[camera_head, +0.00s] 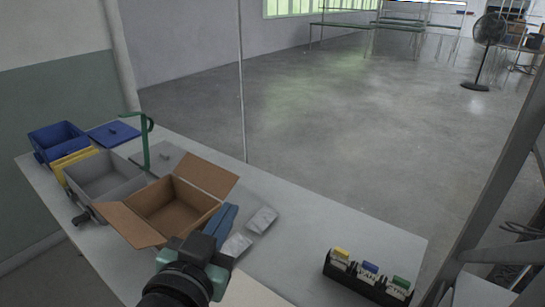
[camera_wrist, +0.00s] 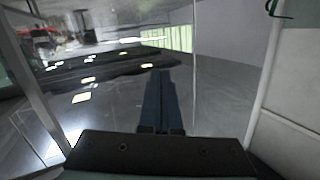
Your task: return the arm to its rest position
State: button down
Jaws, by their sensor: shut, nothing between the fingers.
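My gripper (camera_head: 227,218) shows in the head view at the lower middle, its blue fingers raised beside the right side of an open cardboard box (camera_head: 178,208). In the wrist view my gripper (camera_wrist: 161,73) has its two dark blue fingers pressed together with nothing between them. The wrist view looks out over the room and floor, not at the table. My arm enters the head view from the bottom edge and hides part of the table.
The white table (camera_head: 310,235) holds a grey bin (camera_head: 104,178), a blue bin (camera_head: 58,138), a green stand (camera_head: 146,140), silvery packets (camera_head: 262,219) and a black holder (camera_head: 365,284) of small boxes. A wall and pole stand behind. Table between packets and holder is clear.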

jog(key=s+d+r+n+t+y+p, duration=0.1)
jog(key=d+r+t, duration=0.15)
jog(key=r, duration=0.85)
jog(key=d+r+n+t+y+p, duration=0.1)
jog(key=r+t+p, duration=0.15)
jog(key=r, duration=0.75)
jog(key=s+d+r+n+t, duration=0.1)
jog(key=s+r+t, duration=0.2)
jog(key=r, duration=0.5)
jog(key=s+d+r+n+t+y+p, duration=0.1)
jog(key=s+d+r+t, duration=0.1)
jog(key=s+r, duration=0.4)
notch_tip(320, 180, up, 3)
jog(key=shift+s+d+r+n+t, duration=0.2)
jog(key=shift+s+d+n+t, duration=0.1)
jog(key=shift+t, duration=0.3)
